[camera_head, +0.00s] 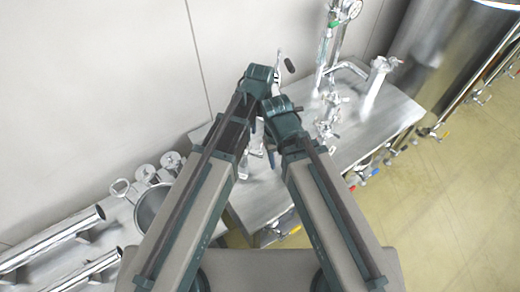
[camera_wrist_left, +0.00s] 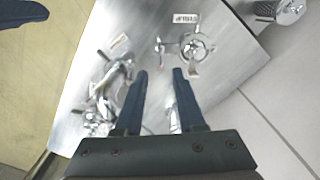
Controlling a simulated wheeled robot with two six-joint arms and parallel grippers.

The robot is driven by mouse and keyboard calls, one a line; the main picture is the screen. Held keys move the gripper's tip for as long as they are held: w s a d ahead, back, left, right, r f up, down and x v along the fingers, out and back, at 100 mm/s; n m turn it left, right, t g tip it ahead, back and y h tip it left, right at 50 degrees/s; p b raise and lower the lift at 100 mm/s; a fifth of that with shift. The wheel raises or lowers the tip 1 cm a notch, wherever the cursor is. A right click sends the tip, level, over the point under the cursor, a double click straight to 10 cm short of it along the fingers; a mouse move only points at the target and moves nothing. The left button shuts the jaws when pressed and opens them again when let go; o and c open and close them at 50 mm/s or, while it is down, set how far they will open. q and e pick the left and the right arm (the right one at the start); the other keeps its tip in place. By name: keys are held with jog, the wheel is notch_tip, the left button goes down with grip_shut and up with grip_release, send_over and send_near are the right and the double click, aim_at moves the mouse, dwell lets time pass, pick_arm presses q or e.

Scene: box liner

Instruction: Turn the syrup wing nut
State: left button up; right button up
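The syrup fitting (camera_wrist_left: 190,47) shows in the left wrist view as a round metal piece with short arms on a steel panel. A SYRUP label (camera_wrist_left: 186,18), upside down, is beside it. I cannot tell which small arm is the wing nut. My left gripper (camera_wrist_left: 160,72) is open and empty, its two dark blue fingers apart. Its tips appear just below and left of the fitting, not around it. In the head view my two forearms cover this part of the bench. My right gripper's opening is hidden there.
A metal valve assembly (camera_wrist_left: 112,90) is left of my left fingers in the wrist view. In the head view, a steel bench (camera_head: 385,118) carries pipes and a gauge (camera_head: 350,10). A pot (camera_head: 155,207) is at left. Yellow floor (camera_head: 440,210) is open at right.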

aim_at(260, 151)
pick_arm(q)
notch_tip(260, 151, down, 11)
jog(key=b, duration=0.9)
jog(key=shift+r+b, duration=0.15)
jog(key=shift+b, duration=0.15)
grip_shut()
